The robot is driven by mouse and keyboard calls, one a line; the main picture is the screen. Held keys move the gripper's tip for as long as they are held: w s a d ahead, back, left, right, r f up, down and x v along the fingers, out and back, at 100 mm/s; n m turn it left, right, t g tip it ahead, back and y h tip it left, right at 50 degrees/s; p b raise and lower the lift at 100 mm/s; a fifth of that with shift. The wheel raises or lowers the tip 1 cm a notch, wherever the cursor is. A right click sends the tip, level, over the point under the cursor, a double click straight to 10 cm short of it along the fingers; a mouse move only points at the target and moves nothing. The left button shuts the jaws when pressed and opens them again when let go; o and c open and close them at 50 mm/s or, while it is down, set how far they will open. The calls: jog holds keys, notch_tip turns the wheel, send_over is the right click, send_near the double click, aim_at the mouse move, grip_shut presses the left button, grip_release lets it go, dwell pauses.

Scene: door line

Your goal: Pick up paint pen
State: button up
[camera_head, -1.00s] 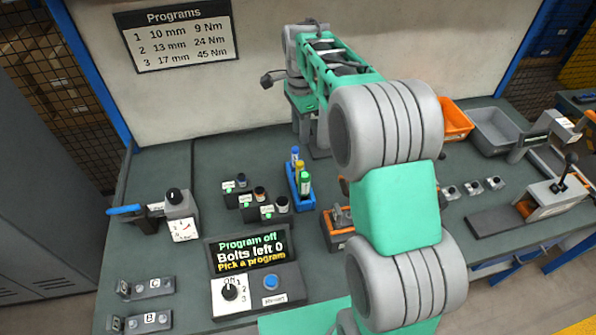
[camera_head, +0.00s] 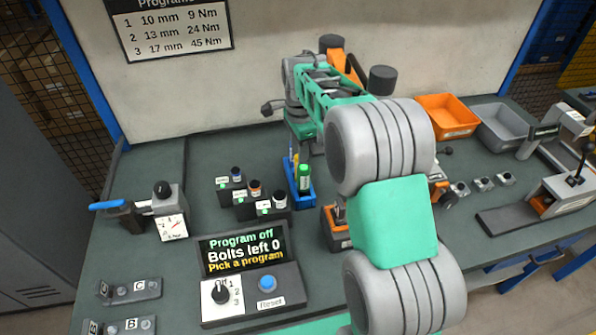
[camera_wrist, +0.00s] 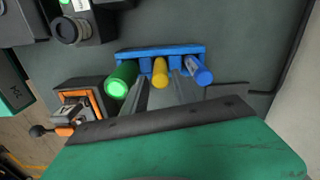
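A blue holder (camera_head: 307,197) stands on the bench with three upright paint pens. In the wrist view, the holder (camera_wrist: 128,55) carries a green pen (camera_wrist: 121,80) at left, a yellow pen (camera_wrist: 160,72) in the middle and a blue pen (camera_wrist: 198,71) at right. My gripper (camera_wrist: 161,84) is open, with its two grey fingers on either side of the yellow pen; contact cannot be told.
An orange-edged fixture (camera_head: 335,232) sits close in front. A display (camera_head: 243,250) and a control box (camera_head: 250,292) are nearer. Orange (camera_head: 447,114) and grey (camera_head: 503,124) bins stand at right.

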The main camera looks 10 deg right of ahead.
notch_tip(320, 180, down, 4)
jog(key=shift+a+f+p, duration=0.1)
jog(key=shift+f+p, duration=0.1)
jog(key=shift+p, duration=0.15)
grip_shut()
